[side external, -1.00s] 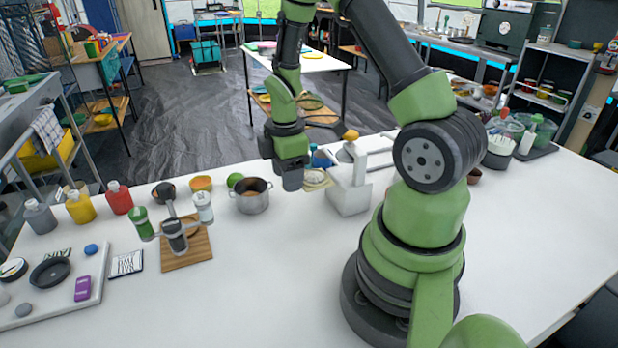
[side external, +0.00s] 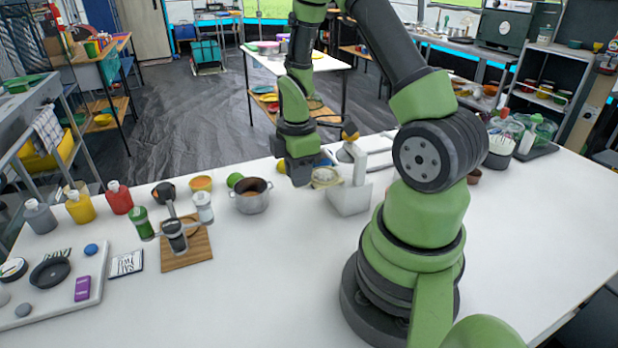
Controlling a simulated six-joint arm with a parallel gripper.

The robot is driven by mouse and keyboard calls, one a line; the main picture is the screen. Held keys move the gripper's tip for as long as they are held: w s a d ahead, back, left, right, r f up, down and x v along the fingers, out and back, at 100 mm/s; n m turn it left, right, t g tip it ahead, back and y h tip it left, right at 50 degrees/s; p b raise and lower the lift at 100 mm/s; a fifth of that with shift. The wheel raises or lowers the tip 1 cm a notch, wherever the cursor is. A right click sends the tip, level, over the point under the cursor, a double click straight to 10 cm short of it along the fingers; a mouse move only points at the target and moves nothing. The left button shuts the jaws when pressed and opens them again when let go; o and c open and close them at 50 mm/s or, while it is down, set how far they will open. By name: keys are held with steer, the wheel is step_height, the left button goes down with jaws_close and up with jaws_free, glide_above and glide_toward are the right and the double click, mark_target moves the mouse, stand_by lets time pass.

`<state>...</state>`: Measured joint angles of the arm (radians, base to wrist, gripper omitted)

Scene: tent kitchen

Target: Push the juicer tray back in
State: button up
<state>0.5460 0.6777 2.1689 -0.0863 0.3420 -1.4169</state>
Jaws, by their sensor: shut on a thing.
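The white juicer (side external: 349,199) stands on the white table just left of my arm's base, with an upright post on it. Its pale, round juicer tray (side external: 325,178) sticks out at the juicer's left side, partly hidden by my gripper. My gripper (side external: 301,180) points down at the tray's left edge, low over the table, and is shut on the tray. Its fingertips are dark and small here, so the exact hold on the tray's edge is hard to make out.
A metal pot (side external: 250,201) stands left of my gripper, with a green round item (side external: 235,180) behind it. A wooden board (side external: 187,250) with a jointed device lies farther left. The table front (side external: 270,290) is clear.

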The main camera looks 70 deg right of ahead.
mark_target(324, 176)
steer(key=shift+s+d, duration=1.95)
steer(key=shift+d, duration=0.1)
steer(key=o, duration=0.8)
steer(key=shift+r, duration=0.1)
steer(key=shift+r, duration=3.4)
